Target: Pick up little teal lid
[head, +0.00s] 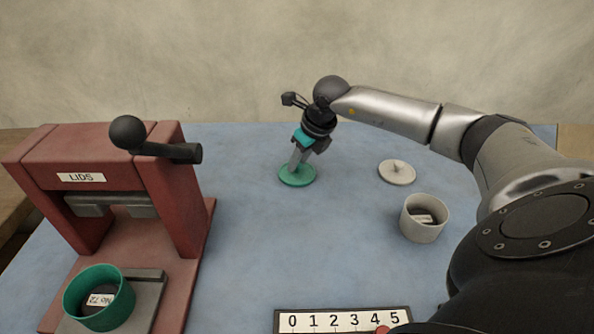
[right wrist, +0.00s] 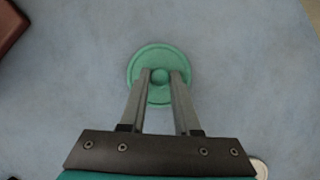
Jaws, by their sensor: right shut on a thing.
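The little teal lid (head: 297,177) lies on the blue table mat, right of the red press. It is a round disc with a small central knob. My right gripper (head: 296,168) reaches down to it from above, with its fingers shut on the knob. In the right wrist view the lid (right wrist: 158,55) shows with a fingertip on each side of its knob (right wrist: 159,76). The lid appears to be at or very near the mat; I cannot tell whether there is a gap. My left gripper is not in view.
A red press labelled LIDS (head: 172,195) stands at left, with a teal cup (head: 72,297) on its base. A white lid (head: 397,174) and a white cup (head: 425,222) are at right. A number strip (head: 343,320) lies at front. The mat's middle is clear.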

